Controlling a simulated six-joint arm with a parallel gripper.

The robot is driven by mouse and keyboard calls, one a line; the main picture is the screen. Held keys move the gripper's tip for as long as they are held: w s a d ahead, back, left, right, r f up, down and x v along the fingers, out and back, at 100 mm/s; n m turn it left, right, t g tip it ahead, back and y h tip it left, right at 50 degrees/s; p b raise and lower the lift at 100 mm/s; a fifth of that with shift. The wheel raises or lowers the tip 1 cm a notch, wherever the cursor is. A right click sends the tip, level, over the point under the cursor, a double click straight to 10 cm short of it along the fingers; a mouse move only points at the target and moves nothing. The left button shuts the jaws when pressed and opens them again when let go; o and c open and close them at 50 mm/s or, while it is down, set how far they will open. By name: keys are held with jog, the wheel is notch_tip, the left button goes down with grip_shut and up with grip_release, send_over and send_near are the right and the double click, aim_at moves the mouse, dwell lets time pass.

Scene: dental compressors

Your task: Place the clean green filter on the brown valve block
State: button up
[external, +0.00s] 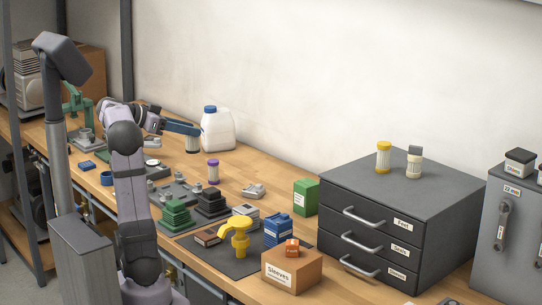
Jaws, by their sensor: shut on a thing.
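My gripper (191,133) is at the far part of the bench, left of the white jug, shut on a pale ribbed filter (192,145) with dark ends. The filter hangs upright below the blue jaws. Its end colour is too small and dark to confirm as green, and I cannot tell if its base touches the bench. A small flat brown block (207,238) lies on the dark mat near the front, left of the yellow fixture; it looks like the brown valve block. My gripper is well apart from it.
A purple-ended filter (213,171), a white jug (217,130) and green (177,214) and black (211,203) stepped blocks stand on the bench. A yellow fixture (238,237), blue block (278,230) and sleeves box (291,272) are nearby. Two filters stand on the drawer cabinet (450,180).

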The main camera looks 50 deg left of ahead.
jog(key=s+d+f, duration=0.2)
jog(key=s+d, duration=0.1)
jog(key=d, duration=0.1)
jog(key=m+h, duration=0.2)
jog(key=h, duration=0.1)
send_over(201, 235)
notch_tip(201, 235, down, 7)
jog(key=shift+g+y, duration=0.4)
jog(key=shift+w+a+f, duration=0.1)
jog(key=shift+f, duration=4.95)
jog(key=shift+f, duration=0.15)
jog(key=o, duration=1)
jog(key=shift+r, duration=0.2)
jog(key=b+v, duration=0.1)
jog(key=v, duration=1.1)
